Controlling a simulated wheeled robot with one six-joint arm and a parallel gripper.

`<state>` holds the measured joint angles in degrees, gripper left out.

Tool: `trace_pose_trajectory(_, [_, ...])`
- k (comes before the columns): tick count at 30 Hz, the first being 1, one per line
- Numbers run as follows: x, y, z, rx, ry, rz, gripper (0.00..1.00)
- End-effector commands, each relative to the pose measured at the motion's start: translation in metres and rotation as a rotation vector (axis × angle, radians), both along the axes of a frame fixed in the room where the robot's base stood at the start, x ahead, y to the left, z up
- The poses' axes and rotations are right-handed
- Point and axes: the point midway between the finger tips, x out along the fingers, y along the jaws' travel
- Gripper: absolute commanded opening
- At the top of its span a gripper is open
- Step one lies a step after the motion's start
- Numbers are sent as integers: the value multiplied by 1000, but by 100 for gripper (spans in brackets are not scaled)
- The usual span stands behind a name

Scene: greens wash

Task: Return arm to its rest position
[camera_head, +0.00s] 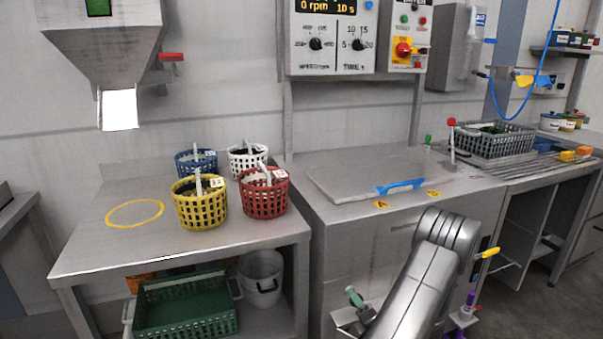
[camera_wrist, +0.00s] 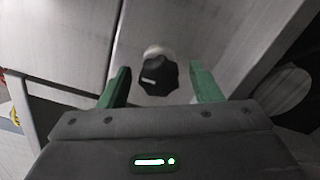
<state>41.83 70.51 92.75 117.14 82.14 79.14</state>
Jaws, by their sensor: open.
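My gripper (camera_wrist: 161,88) shows in the wrist view with its two green fingers spread apart. A black knob (camera_wrist: 157,77) with a white mark shows in the gap between the fingers; I cannot tell how far beyond the fingertips it lies. My silver arm (camera_head: 425,275) is bent at the lower right of the head view, in front of the steel cabinet. The gripper itself cannot be made out in the head view.
Yellow (camera_head: 201,207), red (camera_head: 264,194), blue (camera_head: 196,160) and white (camera_head: 247,155) baskets stand on the left table (camera_head: 90,235). A flat lid (camera_head: 350,178) with a blue handle (camera_head: 400,187) covers the cabinet. A grey crate (camera_head: 494,142) stands by the drainer.

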Motion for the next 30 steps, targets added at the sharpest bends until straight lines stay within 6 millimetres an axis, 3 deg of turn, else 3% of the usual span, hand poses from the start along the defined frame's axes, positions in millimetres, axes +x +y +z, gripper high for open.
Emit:
trace_pose_trajectory(6, [9, 3, 0, 0, -1, 0, 58])
trace_pose_trajectory(17, [6, 2, 1, -2, -1, -2, 58])
trace_pose_trajectory(23, [-15, -7, 1, 1, 1, -6, 58])
trace_pose_trajectory(30, [-57, -23, 1, 3, 2, -6, 58])
